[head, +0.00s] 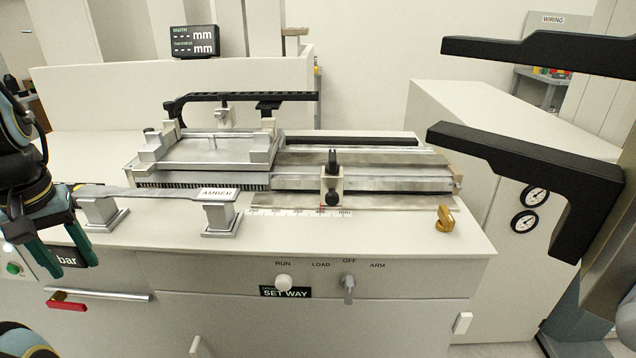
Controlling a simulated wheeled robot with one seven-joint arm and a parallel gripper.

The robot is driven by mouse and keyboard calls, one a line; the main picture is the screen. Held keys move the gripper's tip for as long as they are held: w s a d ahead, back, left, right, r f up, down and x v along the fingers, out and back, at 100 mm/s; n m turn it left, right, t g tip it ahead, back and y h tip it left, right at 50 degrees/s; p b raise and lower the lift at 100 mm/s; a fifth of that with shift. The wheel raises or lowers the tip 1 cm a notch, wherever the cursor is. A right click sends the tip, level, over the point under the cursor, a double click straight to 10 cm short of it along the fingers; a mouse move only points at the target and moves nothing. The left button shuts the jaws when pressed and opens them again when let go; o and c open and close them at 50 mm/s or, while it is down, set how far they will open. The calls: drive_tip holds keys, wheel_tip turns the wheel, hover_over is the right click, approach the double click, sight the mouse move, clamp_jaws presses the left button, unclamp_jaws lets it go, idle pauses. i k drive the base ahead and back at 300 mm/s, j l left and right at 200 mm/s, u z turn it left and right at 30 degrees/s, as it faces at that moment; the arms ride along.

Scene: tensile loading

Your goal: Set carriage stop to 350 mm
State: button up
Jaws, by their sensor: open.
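The carriage stop (331,187) is a small pale block with a black upright knob, seated on the rail at the front of the machine bed. A white scale strip (285,212) with small numerals lies below it. A red pointer mark shows at the stop's foot, toward the right part of the scale; the numerals are too small to read surely. My gripper (70,266) is at the left edge, with two teal fingers apart and pointing down. It is empty and well left of the stop, before the bench front.
A silver carriage (210,152) sits on the bed left of the stop. A specimen labelled AMBER (219,193) rests on two stands between my gripper and the stop. A brass knob (445,218) stands to the right. Large black forked arms (520,150) jut in from the right.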

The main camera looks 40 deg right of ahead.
sight(332, 186)
drive_tip(key=k+l+u, duration=0.1)
drive_tip(key=k, duration=1)
